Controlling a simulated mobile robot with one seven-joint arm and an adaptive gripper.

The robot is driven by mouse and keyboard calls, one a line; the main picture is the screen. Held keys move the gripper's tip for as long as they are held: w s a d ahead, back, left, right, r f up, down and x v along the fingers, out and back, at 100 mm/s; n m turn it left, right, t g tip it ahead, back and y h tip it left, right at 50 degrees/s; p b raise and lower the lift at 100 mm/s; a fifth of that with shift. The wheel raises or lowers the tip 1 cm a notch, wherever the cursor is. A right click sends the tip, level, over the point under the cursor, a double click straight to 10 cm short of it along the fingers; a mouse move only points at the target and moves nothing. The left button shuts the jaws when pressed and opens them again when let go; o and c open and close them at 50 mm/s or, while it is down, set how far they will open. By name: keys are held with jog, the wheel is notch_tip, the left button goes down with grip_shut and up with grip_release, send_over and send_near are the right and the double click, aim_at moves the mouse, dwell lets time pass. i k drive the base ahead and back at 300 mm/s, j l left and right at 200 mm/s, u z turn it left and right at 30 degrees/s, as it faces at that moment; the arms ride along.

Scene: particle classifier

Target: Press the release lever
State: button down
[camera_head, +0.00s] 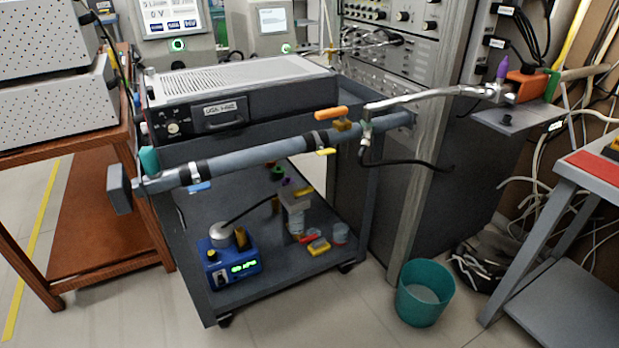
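A grey tube (250,159) runs across the front of the dark cart, rising slightly to the right. An orange lever-like handle (331,113) sits on a brass-coloured fitting above its right part. Two black clamps sit on the tube; a yellow tab (325,152) shows at the right one and a blue tab (199,187) at the left one. Another orange part (526,85) sits at the far right end of the silver pipe. No label shows which of these is the release lever. My gripper is not in view.
The dark cart (283,288) holds a blue pump-like unit (231,262) and small parts on its lower shelf. A teal bin (424,293) stands on the floor. An instrument rack (405,215) is behind. Black cable and silver pipe (430,94) hang near the tube. Floor in front is clear.

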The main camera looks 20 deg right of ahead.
aim_at(307, 191)
jog(key=i+j+z, duration=0.35)
jog(key=j, duration=0.35)
jog(key=i+j+z, duration=0.4)
jog(key=j, duration=0.45)
jog(key=i+j+z, duration=0.35)
jog(key=j, duration=0.55)
jog(key=j+z, duration=0.4)
jog(key=j, duration=0.5)
jog(key=j+z, duration=0.35)
jog(key=j, duration=0.65)
